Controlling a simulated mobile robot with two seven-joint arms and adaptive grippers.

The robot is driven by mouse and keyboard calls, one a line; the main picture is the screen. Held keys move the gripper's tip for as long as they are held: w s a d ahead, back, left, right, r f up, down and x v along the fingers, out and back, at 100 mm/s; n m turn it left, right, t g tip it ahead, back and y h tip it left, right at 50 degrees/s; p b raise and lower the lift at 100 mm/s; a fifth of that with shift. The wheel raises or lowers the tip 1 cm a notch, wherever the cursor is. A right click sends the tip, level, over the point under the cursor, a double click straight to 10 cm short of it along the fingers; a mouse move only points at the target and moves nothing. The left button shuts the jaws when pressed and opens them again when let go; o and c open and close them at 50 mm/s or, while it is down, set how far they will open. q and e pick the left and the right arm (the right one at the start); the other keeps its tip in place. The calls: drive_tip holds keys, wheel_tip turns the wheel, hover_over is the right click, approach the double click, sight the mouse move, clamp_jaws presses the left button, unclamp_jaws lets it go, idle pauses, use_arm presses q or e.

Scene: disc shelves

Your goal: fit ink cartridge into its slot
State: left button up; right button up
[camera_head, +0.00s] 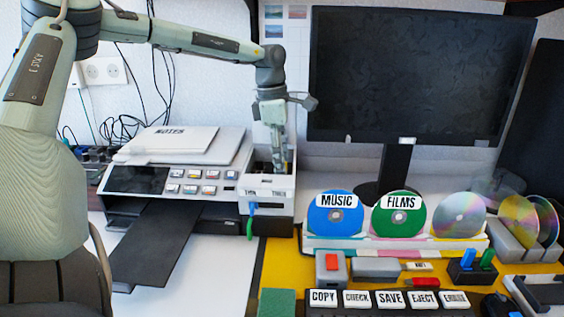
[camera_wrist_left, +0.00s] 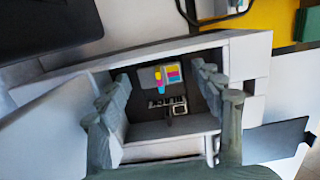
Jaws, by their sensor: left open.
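The printer (camera_head: 190,178) stands at the left in the head view, with an open bay at its right end. My left gripper (camera_head: 281,164) points down into this bay. In the left wrist view its two fingers stand wide apart, one each side of the bay (camera_wrist_left: 165,142), and nothing is held between them. Deep in the bay is a grey part with yellow, magenta and cyan patches (camera_wrist_left: 172,74), apparently the ink cartridge. Small dark and white details lie beside it. I cannot tell whether it is fully seated. My right gripper is not in view.
A black paper tray (camera_head: 155,245) sticks out from the printer's front. Papers marked NOTES (camera_head: 175,139) lie on top. A monitor (camera_head: 415,75) stands behind. Disc stands (camera_head: 395,243), a labelled button row (camera_head: 390,300) and small blocks fill the right side.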

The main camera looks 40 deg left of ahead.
use_arm(q)
drive_tip(key=r, duration=0.6)
drive_tip(key=shift+s+a+r, duration=0.25)
drive_tip(key=shift+r, duration=0.35)
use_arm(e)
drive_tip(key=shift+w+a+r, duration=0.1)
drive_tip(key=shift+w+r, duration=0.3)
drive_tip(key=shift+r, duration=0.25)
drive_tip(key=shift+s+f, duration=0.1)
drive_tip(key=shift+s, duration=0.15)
